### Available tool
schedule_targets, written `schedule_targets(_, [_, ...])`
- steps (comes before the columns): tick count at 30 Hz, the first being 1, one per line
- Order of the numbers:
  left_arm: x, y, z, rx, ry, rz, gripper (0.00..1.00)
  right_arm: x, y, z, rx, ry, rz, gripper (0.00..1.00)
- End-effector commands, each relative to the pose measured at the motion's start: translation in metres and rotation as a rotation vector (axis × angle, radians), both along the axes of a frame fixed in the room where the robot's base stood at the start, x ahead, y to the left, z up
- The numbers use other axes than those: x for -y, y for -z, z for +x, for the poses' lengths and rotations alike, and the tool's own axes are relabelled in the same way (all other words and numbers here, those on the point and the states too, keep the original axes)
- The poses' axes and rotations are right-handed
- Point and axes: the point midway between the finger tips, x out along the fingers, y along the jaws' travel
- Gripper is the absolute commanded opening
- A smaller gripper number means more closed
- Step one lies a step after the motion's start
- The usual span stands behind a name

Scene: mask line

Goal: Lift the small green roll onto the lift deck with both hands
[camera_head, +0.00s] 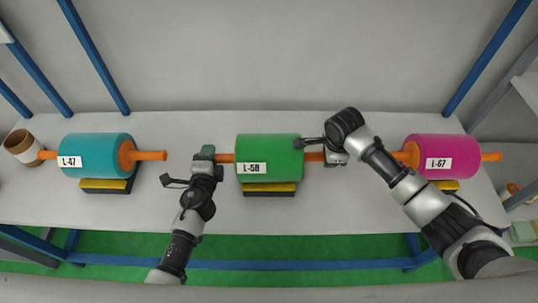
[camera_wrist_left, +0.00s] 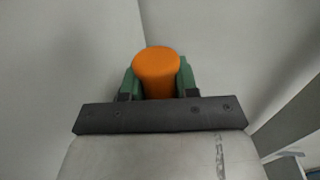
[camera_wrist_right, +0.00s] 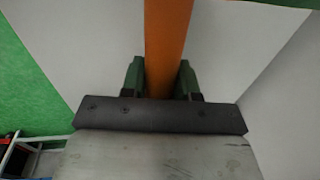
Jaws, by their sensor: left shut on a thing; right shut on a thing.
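The green roll (camera_head: 285,158), labelled L-58, is in the middle of the grey table, level over a black and yellow cradle (camera_head: 268,189). I cannot tell whether it touches the cradle. An orange core sticks out at both its ends. My left gripper (camera_head: 207,152) is shut on the left core end; the left wrist view shows the round orange end (camera_wrist_left: 157,68) between green fingers. My right gripper (camera_head: 333,157) is shut on the right core end; the right wrist view shows the orange core (camera_wrist_right: 166,50) between its fingers. I cannot make out the lift deck.
A teal roll (camera_head: 98,148), L-47, sits on a cradle at the left, beside a brown and white cylinder (camera_head: 20,146). A magenta roll (camera_head: 450,152), L-67, sits at the right, close to my right arm. Blue posts stand behind the table (camera_head: 330,215); its front strip is clear.

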Motion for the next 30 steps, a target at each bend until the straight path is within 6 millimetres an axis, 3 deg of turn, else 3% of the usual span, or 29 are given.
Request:
schedule_targets(14, [0.0,-0.008,0.001,0.003,0.0,-0.001,0.0,0.0,-0.007,0.001,0.003,0.008,0.002,0.0])
schedule_targets(30, [0.0,-0.052,0.0,0.002,-0.001,-0.004,0.0,0.001,-0.052,0.001,0.003,0.011,0.003,0.0])
